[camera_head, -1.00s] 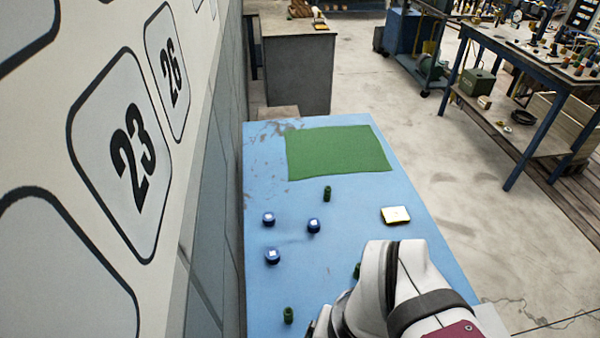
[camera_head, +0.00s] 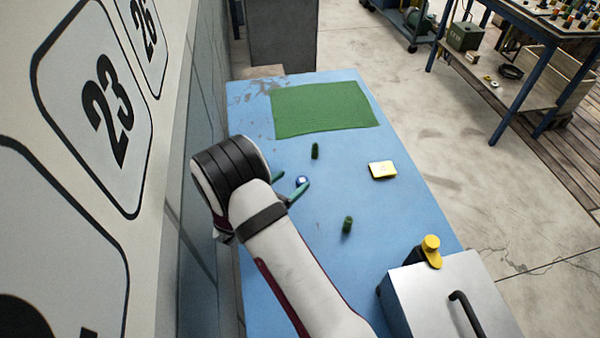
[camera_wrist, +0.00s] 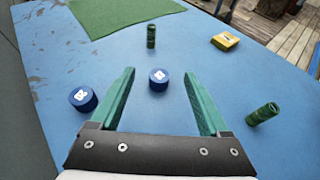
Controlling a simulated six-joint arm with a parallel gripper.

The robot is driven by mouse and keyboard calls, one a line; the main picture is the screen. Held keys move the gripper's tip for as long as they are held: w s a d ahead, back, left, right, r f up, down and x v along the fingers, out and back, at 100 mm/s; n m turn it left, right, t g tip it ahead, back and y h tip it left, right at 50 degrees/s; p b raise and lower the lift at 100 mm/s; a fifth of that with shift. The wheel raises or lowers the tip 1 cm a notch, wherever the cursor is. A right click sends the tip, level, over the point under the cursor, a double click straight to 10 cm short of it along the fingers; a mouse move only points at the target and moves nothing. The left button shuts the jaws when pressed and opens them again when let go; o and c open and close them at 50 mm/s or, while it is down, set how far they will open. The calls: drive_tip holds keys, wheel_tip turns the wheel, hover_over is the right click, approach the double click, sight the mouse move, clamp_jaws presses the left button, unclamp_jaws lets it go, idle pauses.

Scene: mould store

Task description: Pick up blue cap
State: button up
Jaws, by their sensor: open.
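My gripper (camera_wrist: 160,98) is open and empty, with its two green fingers spread apart over the blue table. A blue cap (camera_wrist: 158,79) with a white mark on top lies ahead, between the lines of the fingers in the wrist view. In the head view this cap (camera_head: 302,181) shows beside the fingertips of my gripper (camera_head: 292,189). A second blue cap (camera_wrist: 83,98) lies to the left, outside the left finger. In the head view my arm covers the left part of the table, and no other blue cap shows there.
A green cylinder (camera_head: 315,151) stands beyond the caps and another (camera_head: 347,225) to the right. A yellow block (camera_head: 382,169) lies on the right. A green mat (camera_head: 322,108) covers the table's far end. A wall (camera_head: 150,250) runs along the left. A metal box (camera_head: 450,295) stands at lower right.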

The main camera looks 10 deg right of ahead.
sight(300, 183)
wheel_tip(300, 183, down, 3)
drive_tip(key=shift+r, duration=0.1)
drive_tip(key=x, duration=0.4)
drive_tip(key=shift+d+f, duration=0.15)
drive_tip(key=shift+f, duration=0.25)
drive_tip(key=shift+w+d+f, duration=0.15)
drive_tip(key=shift+w+d, duration=0.1)
drive_tip(key=shift+w, duration=0.1)
clamp_jaws()
